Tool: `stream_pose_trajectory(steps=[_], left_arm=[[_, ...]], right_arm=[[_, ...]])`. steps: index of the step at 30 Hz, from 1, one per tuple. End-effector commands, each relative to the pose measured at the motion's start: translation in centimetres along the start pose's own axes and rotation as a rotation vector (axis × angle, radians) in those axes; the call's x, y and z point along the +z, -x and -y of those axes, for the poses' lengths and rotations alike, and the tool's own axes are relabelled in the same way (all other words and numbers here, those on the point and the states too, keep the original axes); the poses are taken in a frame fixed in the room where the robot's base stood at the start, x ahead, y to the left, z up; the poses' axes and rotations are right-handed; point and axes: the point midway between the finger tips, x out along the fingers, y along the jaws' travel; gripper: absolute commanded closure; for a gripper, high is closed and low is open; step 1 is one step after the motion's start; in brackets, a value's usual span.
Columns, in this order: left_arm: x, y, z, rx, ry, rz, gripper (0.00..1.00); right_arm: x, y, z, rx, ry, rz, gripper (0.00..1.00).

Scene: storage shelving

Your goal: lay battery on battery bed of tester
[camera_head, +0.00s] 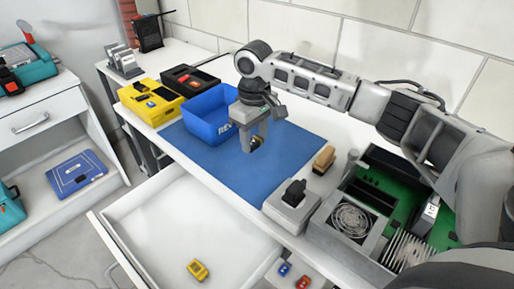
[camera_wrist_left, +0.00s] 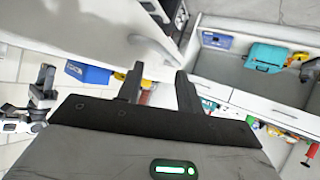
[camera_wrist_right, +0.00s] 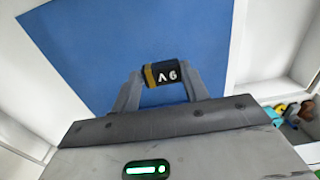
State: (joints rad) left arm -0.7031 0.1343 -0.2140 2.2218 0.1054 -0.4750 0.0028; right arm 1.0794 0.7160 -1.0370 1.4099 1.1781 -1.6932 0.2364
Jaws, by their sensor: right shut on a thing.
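A dark 9V battery (camera_wrist_right: 168,75) with a gold end is held between the fingertips of my right gripper (camera_wrist_right: 160,85). In the head view the right gripper (camera_head: 254,143) points down above the blue mat (camera_head: 285,150), with the battery (camera_head: 257,142) partly hidden by the fingers. A yellow device (camera_head: 150,104) lies at the back left of the bench, left of the blue bin, apart from the gripper. It may be the tester; its battery bed cannot be made out. My left gripper (camera_wrist_left: 160,72) shows only in its wrist view, open and empty.
A blue bin (camera_head: 209,119) stands just left of the right gripper. A black-and-red tray (camera_head: 190,81) is behind it. A grey block with a black top (camera_head: 292,204) and an open electronics case (camera_head: 350,220) stand at right. The open drawer (camera_head: 180,221) juts out in front.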

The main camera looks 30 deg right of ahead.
Motion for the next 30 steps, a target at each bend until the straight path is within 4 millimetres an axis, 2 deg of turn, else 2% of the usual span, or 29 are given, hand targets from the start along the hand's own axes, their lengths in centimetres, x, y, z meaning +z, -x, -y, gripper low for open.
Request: stream_pose_trajectory(steps=[5, 10, 23, 24, 25, 30], left_arm=[[0.0, -0.1, 0.0, 0.001, -0.002, -0.006, 0.64], [0.3, -0.2, 0.0, 0.001, -0.005, -0.005, 0.64], [0.0, 0.0, -0.1, 0.003, -0.005, -0.006, 0.64], [0.1, 0.0, -0.1, 0.003, -0.005, -0.005, 0.64], [0.1, 0.0, -0.1, 0.003, -0.005, -0.005, 0.64], [0.2, 0.0, -0.1, 0.004, -0.004, -0.005, 0.64]], right_arm=[[0.0, -1.5, -1.2, 0.001, -0.003, 0.002, 0.78], [0.0, -3.9, -1.1, 0.001, 0.0, 0.001, 0.78], [0.0, -4.5, -0.9, 0.0, 0.0, 0.001, 0.78], [-0.1, -4.5, -1.0, 0.0, 0.0, 0.0, 0.44], [-0.1, -4.5, -1.0, 0.0, 0.0, 0.0, 0.36], [-0.1, -4.5, -1.0, 0.001, 0.0, -0.001, 0.34]])
